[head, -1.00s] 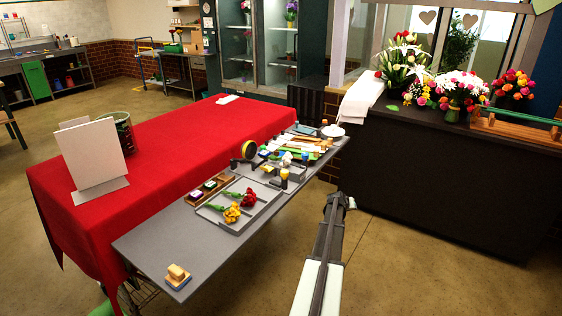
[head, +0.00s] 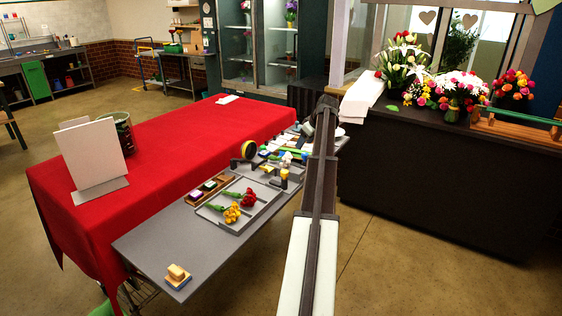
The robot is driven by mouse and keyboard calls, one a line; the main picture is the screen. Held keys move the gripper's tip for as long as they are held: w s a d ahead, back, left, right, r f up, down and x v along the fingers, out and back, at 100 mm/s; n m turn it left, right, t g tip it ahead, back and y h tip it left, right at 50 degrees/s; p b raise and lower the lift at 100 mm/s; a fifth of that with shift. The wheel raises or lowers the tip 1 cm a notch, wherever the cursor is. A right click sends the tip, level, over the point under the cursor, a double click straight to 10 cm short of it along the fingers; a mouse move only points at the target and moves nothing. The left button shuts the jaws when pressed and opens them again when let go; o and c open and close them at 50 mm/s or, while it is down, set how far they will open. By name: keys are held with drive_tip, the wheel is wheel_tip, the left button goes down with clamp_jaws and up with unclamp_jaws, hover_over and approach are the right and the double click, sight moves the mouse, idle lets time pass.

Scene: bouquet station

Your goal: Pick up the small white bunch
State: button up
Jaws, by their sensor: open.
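A small white patch (head: 287,156) lies among the items on the middle of the grey table; it may be the white bunch, but it is too small to be sure. A red bunch (head: 248,199) and a yellow bunch (head: 232,213) with green stems lie in a grey tray (head: 226,227) nearer the front. My arm reaches up from the bottom over the table's right edge. My gripper's fingers cannot be made out; they seem hidden behind my arm.
A wooden box (head: 212,188) with small blocks stands left of the tray. A black and yellow round thing (head: 248,150) stands behind it. A red cloth (head: 160,150) covers the table alongside. Large flower arrangements (head: 452,92) stand on the dark counter.

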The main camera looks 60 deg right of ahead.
sight(286, 159)
drive_tip(key=w+a+r+n+y, duration=0.2)
drive_tip(key=w+a+r, duration=0.1)
drive_tip(key=a+r, duration=0.1)
drive_tip(key=shift+t, duration=0.4)
drive_tip(key=x, duration=0.8)
drive_tip(key=shift+w+f, duration=0.15)
drive_tip(key=shift+f, duration=0.2)
drive_tip(key=shift+w+a+f, duration=0.25)
drive_tip(key=shift+w+f, duration=0.15)
drive_tip(key=shift+f, duration=0.2)
drive_tip(key=x, duration=0.4)
drive_tip(key=shift+a, duration=0.1)
drive_tip(key=shift+c, duration=0.2)
clamp_jaws()
